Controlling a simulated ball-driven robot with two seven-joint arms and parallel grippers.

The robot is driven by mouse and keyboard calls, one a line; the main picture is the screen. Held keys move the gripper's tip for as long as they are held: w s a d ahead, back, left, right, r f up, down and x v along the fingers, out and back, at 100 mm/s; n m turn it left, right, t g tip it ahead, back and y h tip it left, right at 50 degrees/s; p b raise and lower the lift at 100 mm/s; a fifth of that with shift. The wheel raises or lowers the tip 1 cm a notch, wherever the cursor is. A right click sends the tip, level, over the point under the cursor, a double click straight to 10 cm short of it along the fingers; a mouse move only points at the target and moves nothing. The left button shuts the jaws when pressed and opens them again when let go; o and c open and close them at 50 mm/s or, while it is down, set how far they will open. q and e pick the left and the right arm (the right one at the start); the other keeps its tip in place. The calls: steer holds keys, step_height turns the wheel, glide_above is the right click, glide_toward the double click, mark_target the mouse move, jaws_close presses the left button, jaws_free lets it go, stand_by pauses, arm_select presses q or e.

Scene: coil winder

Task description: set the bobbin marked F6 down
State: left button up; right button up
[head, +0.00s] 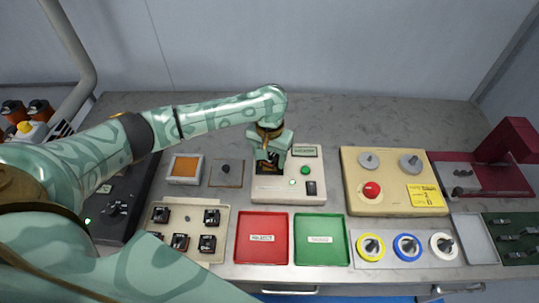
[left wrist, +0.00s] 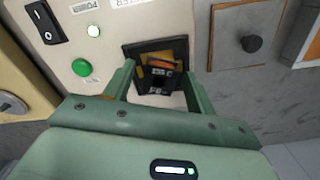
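A dark bobbin with an orange winding and a small pale label (left wrist: 160,71) sits between the fingertips of my left gripper (left wrist: 158,76) in the left wrist view; I cannot read the label clearly. The bobbin is at the dark square recess (left wrist: 133,50) of the white test box (head: 312,165); I cannot tell whether it touches the bottom. In the head view my left gripper (head: 269,157) points down over the left part of that box and mostly hides the bobbin. My right gripper is not in view.
A beige tray (head: 190,222) with several dark bobbins stands front left. A red tray (head: 262,238) and a green tray (head: 320,240) lie empty in front of the box.

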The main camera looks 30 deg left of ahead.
arm_select(q)
step_height(320, 180, up, 12)
steer(key=p, duration=0.6)
steer(key=shift+r, duration=0.15)
